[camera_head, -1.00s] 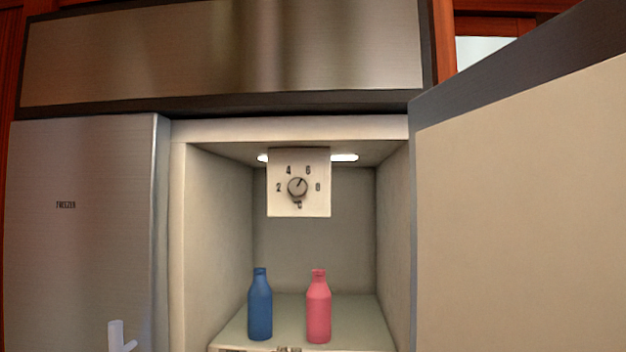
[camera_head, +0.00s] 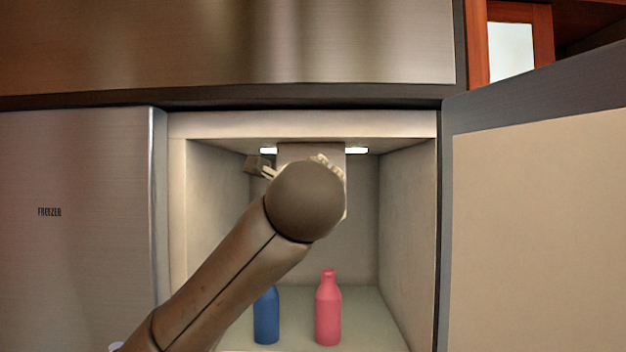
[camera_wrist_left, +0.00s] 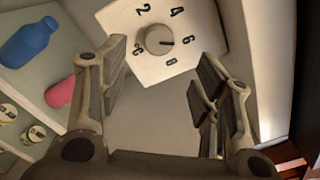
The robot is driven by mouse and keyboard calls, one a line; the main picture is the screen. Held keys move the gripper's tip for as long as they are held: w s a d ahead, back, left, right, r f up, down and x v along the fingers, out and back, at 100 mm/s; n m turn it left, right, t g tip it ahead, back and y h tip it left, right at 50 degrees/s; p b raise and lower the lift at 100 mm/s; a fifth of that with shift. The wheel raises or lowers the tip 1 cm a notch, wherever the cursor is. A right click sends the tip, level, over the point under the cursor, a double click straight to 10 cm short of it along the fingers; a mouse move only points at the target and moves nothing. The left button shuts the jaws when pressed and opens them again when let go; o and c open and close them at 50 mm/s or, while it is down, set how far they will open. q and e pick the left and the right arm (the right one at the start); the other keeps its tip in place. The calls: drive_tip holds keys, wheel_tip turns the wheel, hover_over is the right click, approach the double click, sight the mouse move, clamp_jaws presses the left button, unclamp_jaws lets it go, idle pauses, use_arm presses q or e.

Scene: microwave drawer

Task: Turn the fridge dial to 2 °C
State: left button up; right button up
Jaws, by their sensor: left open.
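The fridge dial (camera_wrist_left: 156,38) is a round grey knob on a pale panel (camera_wrist_left: 135,68) marked 2, 4, 6 and 8. The panel appears tilted in the left wrist view, and the knob's dark pointer faces roughly the 6. In the head view the panel (camera_head: 296,151) hangs at the top of the open fridge compartment, and my left arm hides the dial. My left gripper (camera_wrist_left: 160,70) is open and empty, its two fingers apart on either side of the dial in the picture; contact cannot be seen. My right gripper is not in view.
A blue bottle (camera_head: 266,318) and a pink bottle (camera_head: 328,310) stand on the shelf below. The open fridge door (camera_head: 540,220) is at the right, and the freezer door (camera_head: 75,260) is at the left. Small jars (camera_wrist_left: 35,133) show lower down.

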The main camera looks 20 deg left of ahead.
use_arm(q)
drive_tip(key=p+x, duration=0.3)
drive_tip(key=x, duration=0.5)
drive_tip(key=shift+s+a+f, duration=0.1)
drive_tip(key=shift+a, duration=0.05)
drive_tip(key=shift+c, duration=0.7)
drive_tip(key=c, duration=0.9)
drive_tip(key=shift+o, duration=0.2)
